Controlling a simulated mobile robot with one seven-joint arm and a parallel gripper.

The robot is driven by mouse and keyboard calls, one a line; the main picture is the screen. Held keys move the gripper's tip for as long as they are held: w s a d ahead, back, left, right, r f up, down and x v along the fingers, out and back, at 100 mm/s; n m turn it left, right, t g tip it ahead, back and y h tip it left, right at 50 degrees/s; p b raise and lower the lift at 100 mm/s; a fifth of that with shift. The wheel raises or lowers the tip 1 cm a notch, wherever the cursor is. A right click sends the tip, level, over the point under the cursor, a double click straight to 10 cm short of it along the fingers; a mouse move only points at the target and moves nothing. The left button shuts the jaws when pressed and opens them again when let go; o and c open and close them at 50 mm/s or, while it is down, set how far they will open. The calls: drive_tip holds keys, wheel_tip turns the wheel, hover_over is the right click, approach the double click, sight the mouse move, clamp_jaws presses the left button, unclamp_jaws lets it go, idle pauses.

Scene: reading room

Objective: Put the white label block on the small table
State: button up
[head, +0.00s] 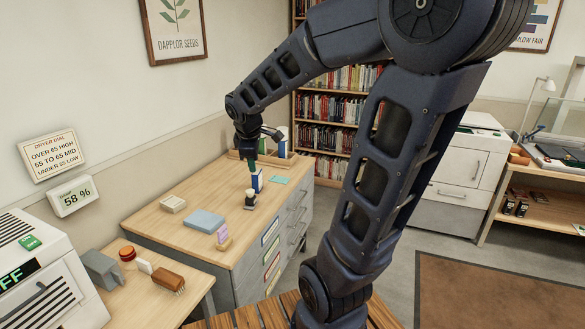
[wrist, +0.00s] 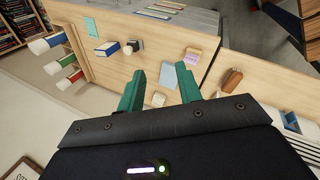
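A cream-white block (head: 172,203), which looks like the white label block, lies on the wooden top of the drawer cabinet (head: 150,226), near the wall. In the wrist view the block (wrist: 158,99) shows just beyond and between the fingertips, apart from them. My gripper (head: 253,167) is above the far part of the cabinet top, right of the block. In the wrist view its green fingers (wrist: 160,80) are spread with nothing between them. A low wooden table (head: 150,297), perhaps the small table, stands at the near end of the cabinet.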

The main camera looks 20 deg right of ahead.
drive_tip(key=s+d+r+m+y, duration=0.1)
drive_tip(key=s+d+m, duration=0.2)
drive_tip(key=s+m, duration=0.3)
drive_tip(key=s+d+r+m, duration=0.1)
drive_tip(key=s+d+m, duration=0.2)
drive_tip(key=s+m, duration=0.4)
drive_tip(key=shift+s+d+r+y, duration=0.35)
drive_tip(key=shift+s+d+y, duration=0.05)
drive_tip(key=shift+s, duration=0.5)
